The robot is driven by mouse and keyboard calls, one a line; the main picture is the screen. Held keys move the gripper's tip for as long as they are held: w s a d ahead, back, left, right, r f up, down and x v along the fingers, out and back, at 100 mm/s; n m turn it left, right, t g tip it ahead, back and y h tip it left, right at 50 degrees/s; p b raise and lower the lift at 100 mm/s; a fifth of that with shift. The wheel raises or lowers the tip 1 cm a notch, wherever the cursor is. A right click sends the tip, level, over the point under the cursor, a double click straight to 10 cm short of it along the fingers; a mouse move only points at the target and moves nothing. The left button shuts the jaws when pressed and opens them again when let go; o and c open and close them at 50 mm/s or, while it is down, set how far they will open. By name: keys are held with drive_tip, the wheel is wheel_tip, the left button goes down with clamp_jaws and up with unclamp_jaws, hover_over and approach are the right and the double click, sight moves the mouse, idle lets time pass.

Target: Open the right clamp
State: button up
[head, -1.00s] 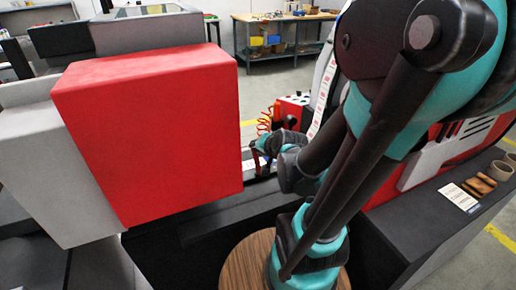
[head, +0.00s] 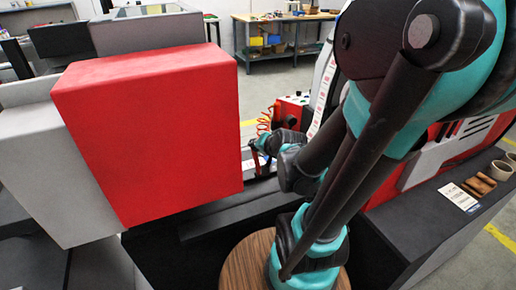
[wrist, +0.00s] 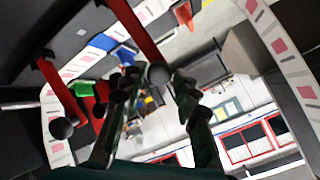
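In the wrist view, my gripper (wrist: 148,98) has its two dark fingers spread apart. A red lever with a dark round knob (wrist: 138,38), the rightmost of the levers in view, reaches down from the top. Its knob appears between the fingers, nearer the right one; I cannot tell whether they touch. A second red lever with a knob (wrist: 58,92) hangs at the left, and another red part (wrist: 101,95) is partly hidden by the left finger. In the head view, my gripper (head: 262,155) is small and partly hidden beside the label web.
A printed label web (wrist: 284,55) runs along the right in the wrist view. In the head view, a large red box (head: 150,130) blocks the left. A dark ledge (head: 440,225) at the right holds wooden blocks (head: 479,186) and a cup (head: 502,171).

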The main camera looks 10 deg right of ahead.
drive_tip(key=shift+o, duration=1.1)
drive_tip(key=shift+s, duration=0.2)
drive_tip(key=v, duration=0.7)
drive_tip(key=shift+r, duration=0.1)
drive_tip(key=shift+c, duration=0.3)
